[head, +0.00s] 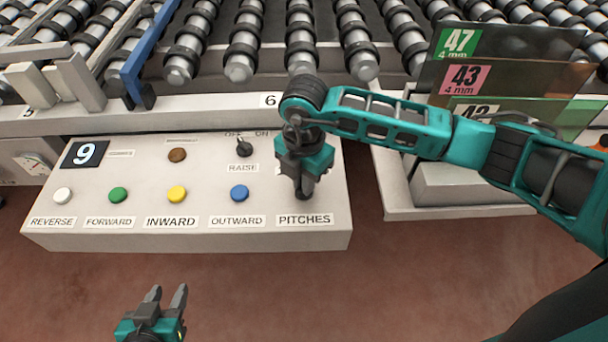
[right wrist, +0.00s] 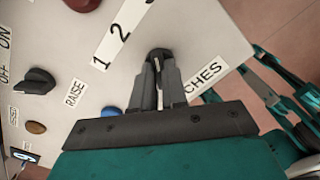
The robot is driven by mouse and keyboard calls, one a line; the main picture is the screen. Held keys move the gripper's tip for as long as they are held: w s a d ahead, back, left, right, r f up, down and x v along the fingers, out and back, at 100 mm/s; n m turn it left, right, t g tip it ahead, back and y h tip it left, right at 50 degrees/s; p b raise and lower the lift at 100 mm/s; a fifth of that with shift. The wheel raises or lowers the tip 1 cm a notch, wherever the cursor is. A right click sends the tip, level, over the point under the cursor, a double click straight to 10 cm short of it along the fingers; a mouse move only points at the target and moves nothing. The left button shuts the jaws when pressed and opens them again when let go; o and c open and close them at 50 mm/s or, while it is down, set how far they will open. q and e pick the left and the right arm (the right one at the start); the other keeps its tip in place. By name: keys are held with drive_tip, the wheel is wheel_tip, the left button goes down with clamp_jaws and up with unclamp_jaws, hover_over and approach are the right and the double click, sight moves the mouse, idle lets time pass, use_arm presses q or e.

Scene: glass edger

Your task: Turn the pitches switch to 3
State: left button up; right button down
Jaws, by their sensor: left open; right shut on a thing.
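The pitches switch is a black knob (right wrist: 159,54) above the PITCHES label (head: 305,220) at the right of the grey control panel (head: 120,238). My right gripper (head: 304,188) points down over it and hides most of it in the head view. In the right wrist view its fingers (right wrist: 157,82) are shut on the knob. A white number strip (right wrist: 122,32) beside the knob shows 1, 2 and part of another mark at the picture's edge. I cannot tell which number the knob points to. My left gripper (head: 167,298) is open and empty in front of the panel.
The panel also has white, green, yellow and blue (head: 239,193) buttons, a brown button (head: 177,155), a black OFF/ON switch (head: 244,148) and a display (head: 84,153) reading 9. Rollers (head: 240,50) lie behind. Labelled glass sheets (head: 500,45) stand at the right.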

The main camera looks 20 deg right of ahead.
drive_tip(key=shift+m, duration=0.6)
drive_tip(key=c, duration=1.2)
unclamp_jaws()
drive_tip(key=shift+o, duration=0.2)
wheel_tip(320, 180, up, 13)
